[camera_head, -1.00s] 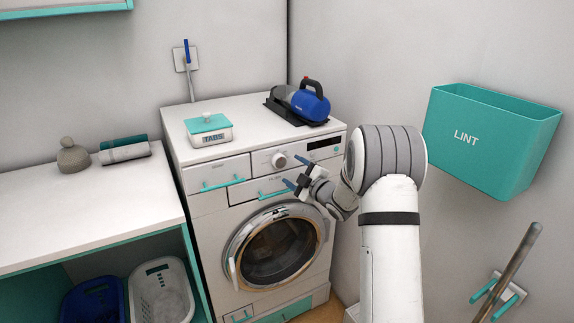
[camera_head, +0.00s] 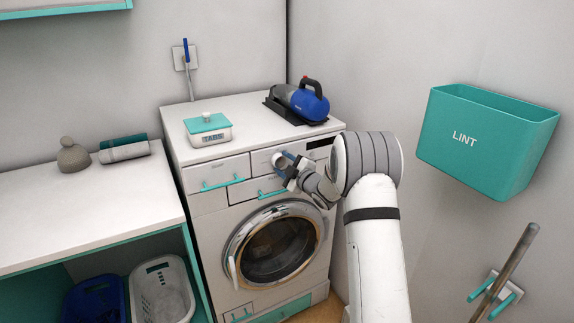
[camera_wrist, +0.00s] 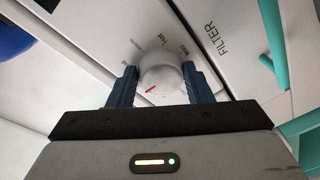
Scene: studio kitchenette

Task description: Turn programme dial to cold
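The programme dial (camera_wrist: 160,74) is a round white knob with a red pointer line, on the washing machine's front panel (camera_head: 262,158). In the wrist view the red line slants toward the lower left. Printed words ring the dial; "Hot" is above it, and a partly covered word ending in "ld" is at its left. My gripper (camera_wrist: 160,86) has one blue finger on each side of the dial, with no clear gap, so it looks shut on it. In the head view my gripper (camera_head: 288,168) is at the panel and partly covers the dial.
A teal drawer handle (camera_head: 222,183) and another beside the gripper stick out below the panel. A blue handheld vacuum (camera_head: 311,103) and a teal-lidded tabs box (camera_head: 208,130) stand on top. The teal lint bin (camera_head: 488,140) hangs on the right wall.

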